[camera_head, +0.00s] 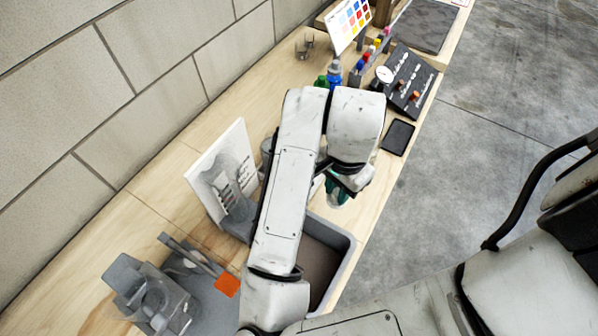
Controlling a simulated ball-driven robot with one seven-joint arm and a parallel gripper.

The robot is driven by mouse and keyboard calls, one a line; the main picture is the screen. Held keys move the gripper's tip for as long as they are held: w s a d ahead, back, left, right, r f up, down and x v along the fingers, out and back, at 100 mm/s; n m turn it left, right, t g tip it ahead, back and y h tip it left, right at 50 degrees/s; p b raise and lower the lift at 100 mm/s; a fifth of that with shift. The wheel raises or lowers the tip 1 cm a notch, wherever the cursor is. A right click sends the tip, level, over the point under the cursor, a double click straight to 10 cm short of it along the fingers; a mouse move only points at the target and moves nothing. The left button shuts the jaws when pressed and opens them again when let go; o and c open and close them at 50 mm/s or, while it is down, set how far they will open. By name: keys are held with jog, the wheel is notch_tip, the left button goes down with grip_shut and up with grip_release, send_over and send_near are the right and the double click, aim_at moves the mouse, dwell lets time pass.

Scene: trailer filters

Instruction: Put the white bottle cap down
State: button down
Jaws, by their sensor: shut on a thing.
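My arm reaches from the bottom of the head view over the wooden bench, and its wrist bends down near the middle. My gripper (338,192) is at the end of it, small, dark and teal, above the bench close to the far end of the grey tray (345,247). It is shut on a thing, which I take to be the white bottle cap. The cap itself cannot be made out; my wrist and gripper hide the grip.
A picture panel (222,170) leans left of my arm. Beyond my wrist are a blue bottle (334,73), a dark board (409,80) and a black flat slab (398,137). Bare bench lies along the wall.

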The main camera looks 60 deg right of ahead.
jog(key=w+d+f, duration=0.2)
jog(key=w+f, duration=0.1)
jog(key=w+d+f+p, duration=0.1)
jog(key=w+d+f, duration=0.1)
jog(key=w, duration=0.2)
jog(key=w+d+f+p, duration=0.1)
jog(key=w+d+f, duration=0.1)
jog(key=w+f, duration=0.1)
jog(key=shift+w+d+f, duration=0.25)
jog(key=shift+w+f, duration=0.1)
jog(key=shift+w+d+f, duration=0.2)
jog(key=shift+w+f, duration=0.1)
jog(key=shift+f, duration=0.15)
jog(key=shift+f+p, duration=0.65)
jog(key=shift+f, duration=0.85)
jog(key=shift+f, duration=0.15)
jog(key=c, duration=0.9)
grip_release()
jog(key=shift+c, duration=0.2)
